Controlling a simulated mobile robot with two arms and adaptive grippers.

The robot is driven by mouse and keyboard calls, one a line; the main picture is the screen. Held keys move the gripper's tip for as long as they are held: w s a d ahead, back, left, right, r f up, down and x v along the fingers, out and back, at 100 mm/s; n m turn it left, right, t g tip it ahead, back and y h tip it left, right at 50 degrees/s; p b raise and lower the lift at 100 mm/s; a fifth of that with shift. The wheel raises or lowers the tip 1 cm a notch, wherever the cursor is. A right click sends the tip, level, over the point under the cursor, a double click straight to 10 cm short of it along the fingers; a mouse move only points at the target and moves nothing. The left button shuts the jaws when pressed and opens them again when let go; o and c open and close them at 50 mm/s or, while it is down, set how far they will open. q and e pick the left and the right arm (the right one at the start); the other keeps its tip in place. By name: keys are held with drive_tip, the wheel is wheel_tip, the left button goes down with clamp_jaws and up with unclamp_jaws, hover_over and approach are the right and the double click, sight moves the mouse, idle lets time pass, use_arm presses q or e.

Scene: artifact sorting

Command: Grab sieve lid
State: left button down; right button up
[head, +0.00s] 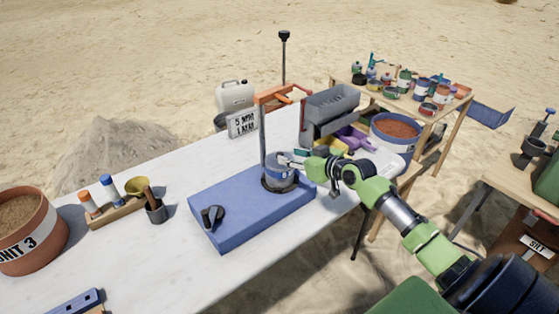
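A small grey round sieve stack (281,181) with a pale label stands on a blue shaker base (238,222), beside an upright metal post. Its top, where the sieve lid would sit, is partly covered by my gripper, and I cannot make out the lid as a separate piece. My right gripper (290,160) reaches in from the right, with its fingers at the upper edge of the stack. The fingers are too small to tell whether they are open or closed on it. My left gripper is not in view.
An orange clamp arm (276,93) juts from the post above the stack. A grey box-shaped device (331,112) and a blue-rimmed bucket of soil (396,130) stand behind. A terracotta pot (30,240) stands far left.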

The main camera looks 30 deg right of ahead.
drive_tip(key=shift+f+p+x, duration=0.2)
drive_tip(key=shift+p+x, duration=0.35)
drive_tip(key=shift+x, duration=2.15)
drive_tip(key=shift+s+a, duration=0.1)
drive_tip(key=shift+s, duration=0.05)
clamp_jaws()
